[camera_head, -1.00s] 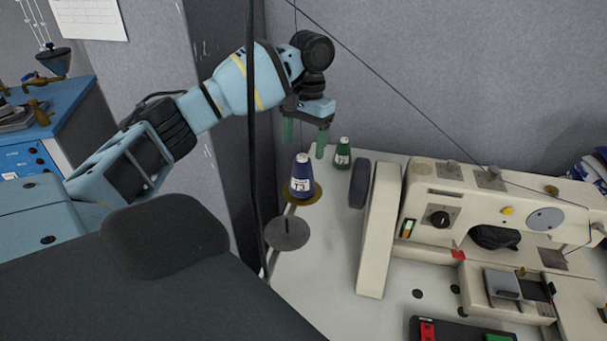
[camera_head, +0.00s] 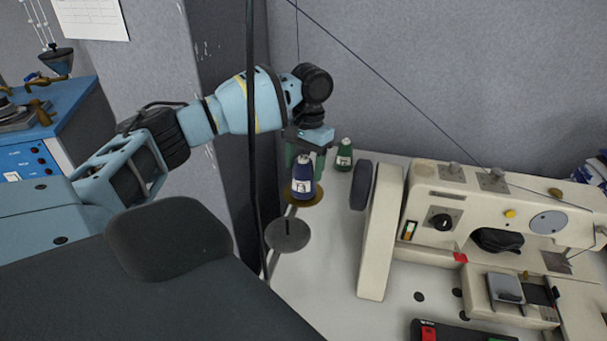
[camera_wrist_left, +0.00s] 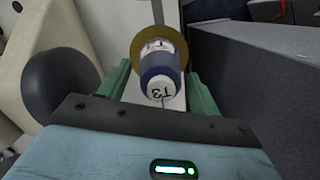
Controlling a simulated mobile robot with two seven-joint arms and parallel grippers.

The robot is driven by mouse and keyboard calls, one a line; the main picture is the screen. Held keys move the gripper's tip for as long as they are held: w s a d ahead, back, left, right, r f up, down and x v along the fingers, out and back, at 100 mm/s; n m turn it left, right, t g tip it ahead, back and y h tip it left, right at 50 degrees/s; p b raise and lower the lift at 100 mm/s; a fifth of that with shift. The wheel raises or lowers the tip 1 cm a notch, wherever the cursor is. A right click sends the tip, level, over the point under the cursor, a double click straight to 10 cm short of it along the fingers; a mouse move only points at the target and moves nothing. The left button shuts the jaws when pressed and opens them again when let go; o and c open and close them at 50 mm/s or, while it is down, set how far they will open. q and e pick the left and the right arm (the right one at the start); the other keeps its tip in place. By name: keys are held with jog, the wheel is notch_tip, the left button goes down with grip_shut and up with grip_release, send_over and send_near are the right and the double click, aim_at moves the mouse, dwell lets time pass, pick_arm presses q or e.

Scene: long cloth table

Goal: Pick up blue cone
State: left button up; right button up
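The blue cone (camera_head: 303,182) has a white label and stands upright on a round brass-coloured plate (camera_head: 290,197). My left gripper (camera_head: 306,160) has green fingers and is low, just behind the cone in the head view. In the left wrist view, the cone (camera_wrist_left: 160,72) appears centred between the two spread fingertips (camera_wrist_left: 160,82), with a gap on each side. The gripper is open and holds nothing. Part of its fingers is hidden behind the cone in the head view. My right gripper is not in view.
A green cone (camera_head: 344,155) stands close to the right of the gripper. An empty grey disc (camera_head: 288,234) is in front of the blue cone. A cream sewing machine (camera_head: 460,215) with a dark wheel (camera_head: 361,185) fills the right. A dark thin pole (camera_head: 252,130) crosses in front of the arm.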

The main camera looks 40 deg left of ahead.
pick_arm(q)
jog(key=c, duration=1)
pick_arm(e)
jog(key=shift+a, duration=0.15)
pick_arm(q)
jog(key=shift+o, duration=0.2)
jog(key=shift+r, duration=0.15)
notch_tip(320, 180, up, 10)
jog(key=shift+f+p, duration=0.1)
jog(key=shift+p, duration=0.45)
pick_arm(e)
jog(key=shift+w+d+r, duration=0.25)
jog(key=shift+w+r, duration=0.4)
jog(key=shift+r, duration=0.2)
